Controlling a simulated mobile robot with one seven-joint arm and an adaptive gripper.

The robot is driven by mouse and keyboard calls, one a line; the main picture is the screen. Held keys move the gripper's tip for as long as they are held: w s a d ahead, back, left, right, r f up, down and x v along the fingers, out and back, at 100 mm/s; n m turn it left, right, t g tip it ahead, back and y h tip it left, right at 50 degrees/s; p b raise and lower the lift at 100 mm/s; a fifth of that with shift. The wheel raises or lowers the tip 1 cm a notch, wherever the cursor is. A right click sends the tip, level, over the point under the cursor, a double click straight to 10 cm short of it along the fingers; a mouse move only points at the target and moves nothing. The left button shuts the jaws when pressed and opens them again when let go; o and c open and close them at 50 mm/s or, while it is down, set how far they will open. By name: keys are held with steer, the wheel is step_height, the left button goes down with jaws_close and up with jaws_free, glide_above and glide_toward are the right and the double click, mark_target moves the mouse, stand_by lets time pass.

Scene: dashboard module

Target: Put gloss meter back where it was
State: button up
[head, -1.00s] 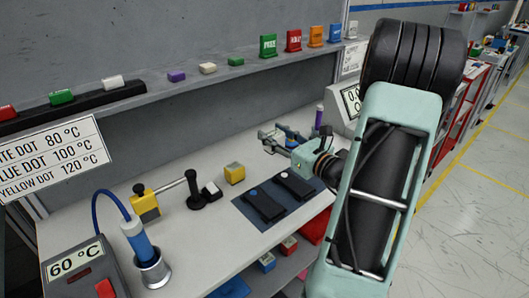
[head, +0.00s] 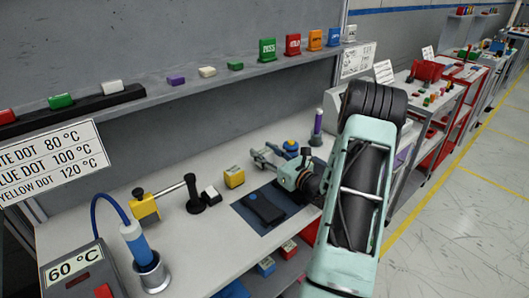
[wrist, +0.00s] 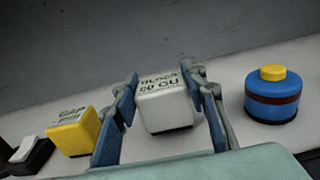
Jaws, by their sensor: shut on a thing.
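The gloss meter (wrist: 166,104) is a small white block with dark lettering on its top, seen in the wrist view. It sits between the two blue fingers of my gripper (wrist: 168,88), which is shut on it. In the head view my gripper (head: 265,157) is over the back of the grey bench, right of the yellow block (head: 234,176). The meter is not clearly visible there. I cannot tell whether its underside touches the bench.
The yellow block also shows in the wrist view (wrist: 74,134), left of the fingers. A blue cylinder with a yellow top (wrist: 273,96) stands to the right. A dark blue mat (head: 283,221) with a black device (head: 264,208) lies in front. The back wall is close behind.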

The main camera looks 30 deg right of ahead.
steer(key=shift+s+a+f+b, duration=0.1)
steer(key=shift+s+f+b, duration=0.1)
steer(key=shift+f+b, duration=0.5)
steer(key=o, duration=1.4)
steer(key=shift+s+f, duration=0.1)
steer(key=shift+f, duration=0.05)
steer(key=shift+r+p, duration=0.75)
steer(key=shift+p, duration=0.1)
steer(key=s, duration=0.3)
steer(key=s+d, duration=0.1)
steer(key=s, duration=0.3)
steer(key=s+b, duration=0.1)
steer(key=s, duration=0.3)
steer(key=shift+s+d+r, duration=0.1)
steer(key=shift+s+d, duration=0.1)
steer(key=shift+d, duration=0.2)
